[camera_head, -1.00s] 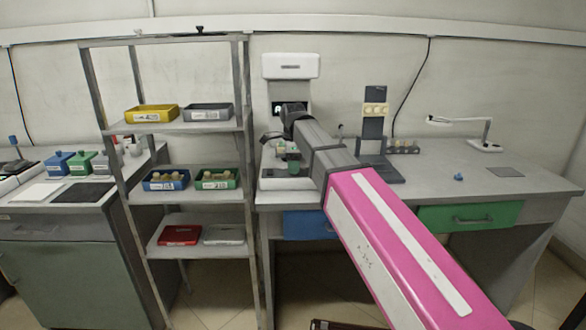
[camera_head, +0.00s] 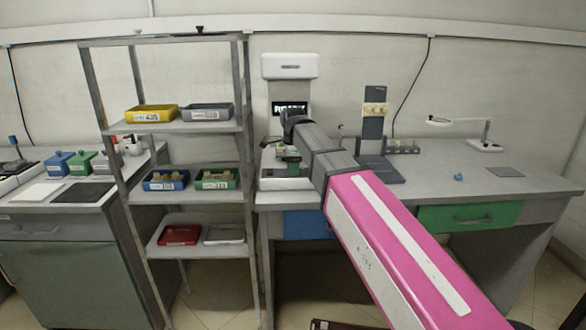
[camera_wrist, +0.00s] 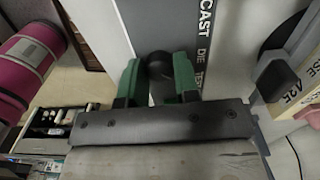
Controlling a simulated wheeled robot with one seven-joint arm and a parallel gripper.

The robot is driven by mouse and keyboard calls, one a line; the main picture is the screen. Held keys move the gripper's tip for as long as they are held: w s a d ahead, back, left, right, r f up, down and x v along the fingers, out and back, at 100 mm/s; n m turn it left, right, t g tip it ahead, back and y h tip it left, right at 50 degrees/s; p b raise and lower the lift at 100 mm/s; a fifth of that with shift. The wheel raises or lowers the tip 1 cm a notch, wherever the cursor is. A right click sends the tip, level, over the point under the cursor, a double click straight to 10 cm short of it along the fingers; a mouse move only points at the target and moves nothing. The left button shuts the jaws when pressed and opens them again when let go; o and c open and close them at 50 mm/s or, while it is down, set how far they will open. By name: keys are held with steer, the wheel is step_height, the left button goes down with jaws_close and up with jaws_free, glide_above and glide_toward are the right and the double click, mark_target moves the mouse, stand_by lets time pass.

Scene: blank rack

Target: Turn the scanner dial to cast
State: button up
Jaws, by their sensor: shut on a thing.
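The scanner is a white machine on the desk, with its head (camera_head: 290,66) on the back wall side, a small dark screen (camera_head: 290,108) showing pale text, and a low base (camera_head: 285,183). In the wrist view its dark label strip (camera_wrist: 180,30) reads CAST and DIE, with a third word partly covered. The dial is a dark round knob (camera_wrist: 159,65) at the strip's lower end. My gripper (camera_wrist: 158,78) has green fingers on either side of the knob, shut on it. Which label the dial points to cannot be told. My arm hides part of the scanner in the head view.
A dark stand with a tan block (camera_head: 375,109) stands right of the scanner. A lamp (camera_head: 487,146) is farther right. A metal shelf (camera_head: 190,127) with coloured trays stands close on the left. The desk's right part is mostly clear.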

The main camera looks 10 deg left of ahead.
steer(key=n, duration=0.8)
steer(key=shift+n, duration=0.3)
steer(key=n, duration=0.4)
steer(key=shift+n, duration=0.3)
steer(key=n, duration=0.4)
steer(key=shift+n, duration=0.3)
steer(key=o, duration=0.9)
steer(key=shift+o, duration=0.2)
